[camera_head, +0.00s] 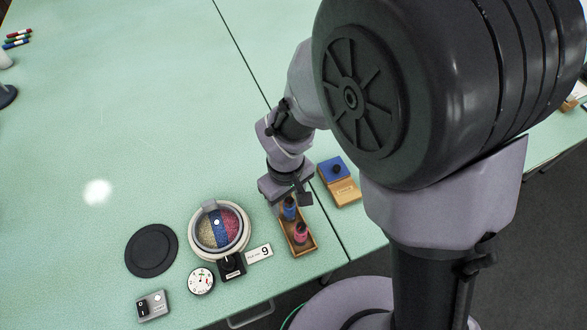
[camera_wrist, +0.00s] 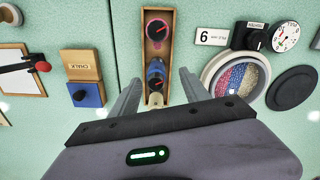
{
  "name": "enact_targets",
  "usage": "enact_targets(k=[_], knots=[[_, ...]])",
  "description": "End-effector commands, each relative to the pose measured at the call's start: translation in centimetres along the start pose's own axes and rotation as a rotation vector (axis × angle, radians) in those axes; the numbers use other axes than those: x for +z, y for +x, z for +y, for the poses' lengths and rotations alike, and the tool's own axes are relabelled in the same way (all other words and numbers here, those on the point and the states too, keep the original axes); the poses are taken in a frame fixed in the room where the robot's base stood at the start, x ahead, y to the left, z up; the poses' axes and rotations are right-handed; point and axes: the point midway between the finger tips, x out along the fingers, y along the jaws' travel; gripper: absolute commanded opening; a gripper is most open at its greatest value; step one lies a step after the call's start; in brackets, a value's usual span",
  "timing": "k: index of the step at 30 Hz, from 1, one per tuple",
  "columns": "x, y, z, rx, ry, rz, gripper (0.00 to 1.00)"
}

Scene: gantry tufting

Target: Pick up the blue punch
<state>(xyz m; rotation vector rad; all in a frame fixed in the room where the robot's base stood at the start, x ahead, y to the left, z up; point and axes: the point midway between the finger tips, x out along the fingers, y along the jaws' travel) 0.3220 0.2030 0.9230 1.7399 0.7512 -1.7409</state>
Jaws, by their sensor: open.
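The blue punch (camera_head: 289,209) stands in a narrow wooden tray (camera_head: 314,248), at the tray's far end in the head view. A pink punch (camera_head: 300,233) stands in the same tray, nearer the front. In the wrist view the blue punch (camera_wrist: 156,72) shows between the two fingers of my gripper (camera_wrist: 161,77), with the pink punch (camera_wrist: 158,27) beyond it. My gripper (camera_head: 290,196) is open, pointing down over the blue punch's end of the tray. One finger is on each side of the tray in the wrist view. I cannot tell whether either finger touches anything.
A round dish with coloured sections (camera_head: 219,231) stands left of the tray, with a black knob box (camera_head: 232,266), a dial (camera_head: 201,281) and a dark disc (camera_head: 151,250). A chalk box with blue block (camera_head: 340,181) is close on the right. The table's left is mostly clear.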

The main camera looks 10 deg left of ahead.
Motion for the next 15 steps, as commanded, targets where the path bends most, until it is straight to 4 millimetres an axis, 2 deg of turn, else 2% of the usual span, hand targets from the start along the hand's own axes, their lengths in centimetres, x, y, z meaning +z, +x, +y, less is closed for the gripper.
enact_targets(k=[4,9,15], knots=[[-0.1,1.6,0.2,-0.001,0.002,-0.001,0.54],[-0.2,5.2,0.6,-0.001,0.002,-0.002,0.54],[-0.3,5.3,0.6,0.000,0.003,0.001,0.54]])
